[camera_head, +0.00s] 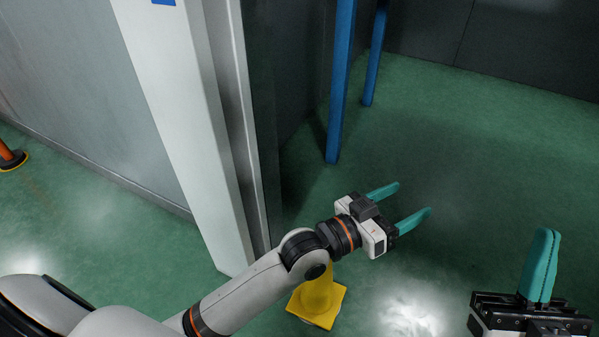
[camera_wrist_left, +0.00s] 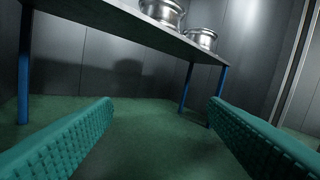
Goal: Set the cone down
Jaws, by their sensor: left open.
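The yellow cone (camera_head: 318,300) is on the green floor at the bottom middle of the head view. Its square base shows, and my left arm hides its upper part. My left gripper (camera_head: 414,198) is open and empty, up and to the right of the cone and apart from it. In the left wrist view its two teal fingers are wide apart with only floor between them (camera_wrist_left: 160,145). My right gripper (camera_head: 541,240) is at the bottom right, its teal fingers together with nothing visible between them.
A white post (camera_head: 175,110) and a grey wall stand at the left. Blue table legs (camera_head: 340,90) stand ahead. The left wrist view shows a table (camera_wrist_left: 130,25) bearing silver wheels (camera_wrist_left: 202,40). An orange post (camera_head: 10,156) is at far left. Floor at right is clear.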

